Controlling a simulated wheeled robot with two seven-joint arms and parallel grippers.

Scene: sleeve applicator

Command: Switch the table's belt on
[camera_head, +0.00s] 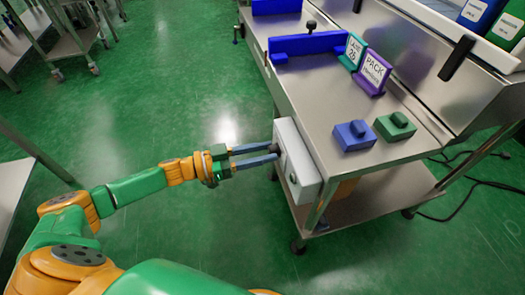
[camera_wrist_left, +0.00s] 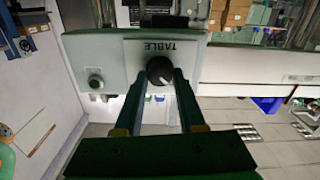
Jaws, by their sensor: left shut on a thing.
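The pale control box (camera_head: 297,165) is fixed to the near end of the steel table (camera_head: 330,110). In the left wrist view the box front (camera_wrist_left: 120,60) carries the word TABLE, upside down. A dark round knob (camera_wrist_left: 160,70) with a light mark on its face sits under that word in the picture. My left gripper (camera_head: 276,154) reaches the box front from the left. In the wrist view its two fingertips (camera_wrist_left: 160,76) are shut on the knob, one on each side. My right gripper is not in view.
A small round button (camera_wrist_left: 95,81) sits beside the knob on the box. On the table are a blue block (camera_head: 353,135), a green block (camera_head: 395,126) and a purple PACK sign (camera_head: 374,75). Green floor (camera_head: 200,240) is open left of the table.

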